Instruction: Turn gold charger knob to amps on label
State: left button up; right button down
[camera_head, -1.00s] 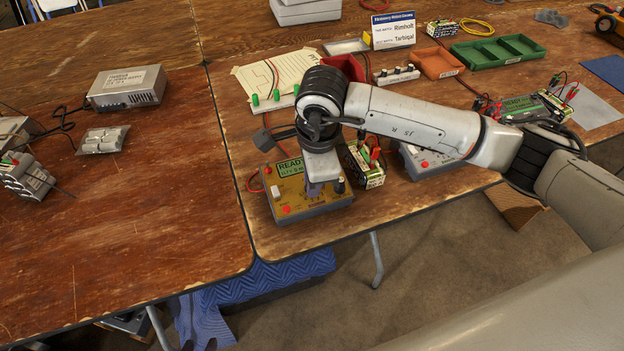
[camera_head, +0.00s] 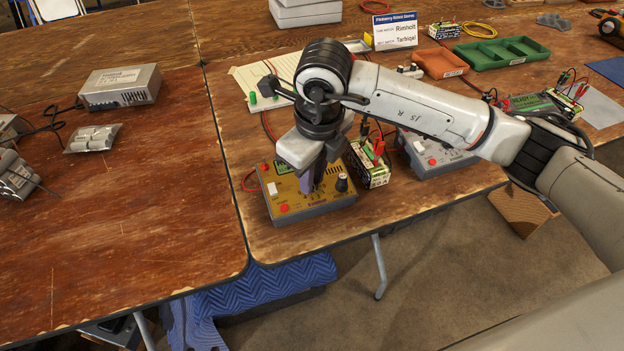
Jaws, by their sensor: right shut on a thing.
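The gold charger (camera_head: 280,205) sits near the front edge of the right-hand table, with white and red buttons on its face. My right gripper (camera_head: 309,188) reaches down onto its face from above. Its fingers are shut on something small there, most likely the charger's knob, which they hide. A separate black post or knob (camera_head: 342,184) shows just right of the fingers. The charger's green screen (camera_head: 284,168) is mostly covered by my gripper. My left gripper is out of view.
A grey charger (camera_head: 436,153) stands right of the pack, under my right forearm. A sign (camera_head: 394,31), a green tray (camera_head: 502,53) and an orange tray (camera_head: 440,63) are farther back. The left table's front (camera_head: 120,220) is bare.

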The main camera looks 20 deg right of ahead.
jog(key=shift+f+m+b, duration=0.1)
jog(key=shift+m+b, duration=0.25)
jog(key=shift+m, duration=0.65)
jog(key=m+b, duration=0.1)
jog(key=m, duration=0.1)
jog(key=shift+m, duration=1.3)
jog(key=c, duration=1.7)
grip_release()
jog(key=shift+o, duration=0.2)
